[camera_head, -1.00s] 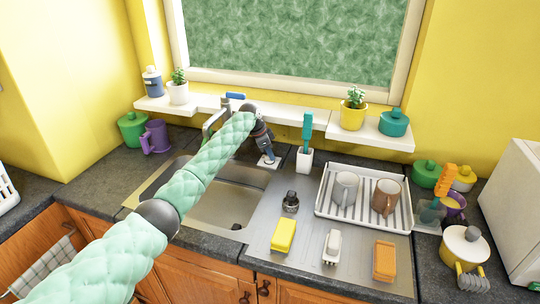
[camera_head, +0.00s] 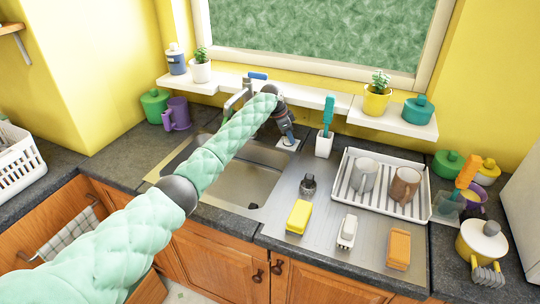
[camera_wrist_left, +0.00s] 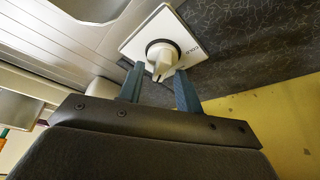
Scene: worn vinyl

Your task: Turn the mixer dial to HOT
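The mixer dial (camera_wrist_left: 163,55) is a white knob with a dark ring and a pointer-like grip, on a white square plate (camera_wrist_left: 138,45). In the head view the plate (camera_head: 289,146) shows behind the sink, partly hidden by my gripper. My left gripper (camera_head: 288,138) is directly above it. In the wrist view its two blue-grey fingers (camera_wrist_left: 160,70) are apart, on either side of the knob's grip, with gaps visible. My right gripper is not in view.
The tap (camera_head: 238,100) stands left of my gripper, close to my forearm. A white cup with a teal brush (camera_head: 324,144) is just right of the plate. The dish rack (camera_head: 344,187) with two mugs is further right. A white shelf (camera_head: 306,95) runs behind.

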